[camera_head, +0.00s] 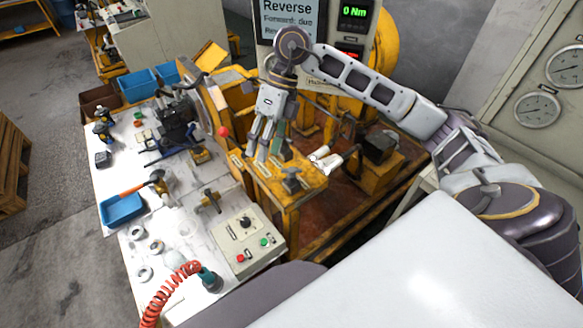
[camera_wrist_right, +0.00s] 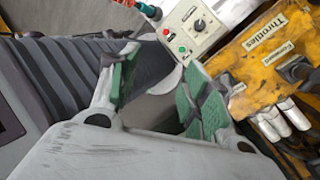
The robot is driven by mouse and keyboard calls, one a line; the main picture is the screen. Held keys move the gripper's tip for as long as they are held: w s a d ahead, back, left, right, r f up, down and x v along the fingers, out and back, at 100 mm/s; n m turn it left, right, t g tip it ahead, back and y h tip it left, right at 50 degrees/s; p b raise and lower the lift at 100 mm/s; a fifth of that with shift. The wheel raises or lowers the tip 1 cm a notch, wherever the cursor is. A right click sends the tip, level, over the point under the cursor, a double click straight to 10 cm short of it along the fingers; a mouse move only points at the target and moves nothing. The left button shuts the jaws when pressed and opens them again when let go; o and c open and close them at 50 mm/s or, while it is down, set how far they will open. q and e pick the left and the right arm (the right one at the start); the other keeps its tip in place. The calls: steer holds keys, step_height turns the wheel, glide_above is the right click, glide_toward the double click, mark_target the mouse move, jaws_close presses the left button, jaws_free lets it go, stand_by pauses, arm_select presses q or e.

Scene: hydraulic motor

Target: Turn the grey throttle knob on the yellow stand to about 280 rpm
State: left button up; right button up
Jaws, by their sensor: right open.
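The yellow stand (camera_head: 300,190) is right of the workbench. A dark grey knob (camera_head: 291,182) sits on its top. In the right wrist view, a grey knob (camera_wrist_right: 293,68) shows at the right by a "Forward" label, near a "Throttles" label (camera_wrist_right: 267,32). My right gripper (camera_head: 263,155) points down over the stand's back left part, left of and behind the knob. Its green-padded fingers (camera_wrist_right: 160,88) are apart with nothing between them. A display (camera_head: 354,12) reads 0 Nm; the red readout below is partly hidden by my arm. My left gripper is not in view.
A control box (camera_head: 245,240) with a dark knob and coloured buttons sits left of the stand. A red-ball lever (camera_head: 223,131) rises behind it. Pale handles (camera_head: 325,160) stick up right of my gripper. Tools and blue bins (camera_head: 138,85) crowd the bench.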

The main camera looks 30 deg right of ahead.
mark_target(292, 169)
steer(key=w+d+f+n+t+h, duration=0.1)
steer(key=w+d+f+n+h, duration=0.1)
steer(key=d+h, duration=0.3)
steer(key=d, duration=0.4)
steer(key=shift+n+t, duration=0.3)
steer(key=shift+n, duration=0.1)
steer(key=shift+w+a+f, duration=0.1)
steer(key=shift+f, duration=0.15)
steer(key=shift+f+p, duration=1.1)
steer(key=shift+f, duration=5.65)
steer(key=shift+c, duration=0.5)
jaws_close()
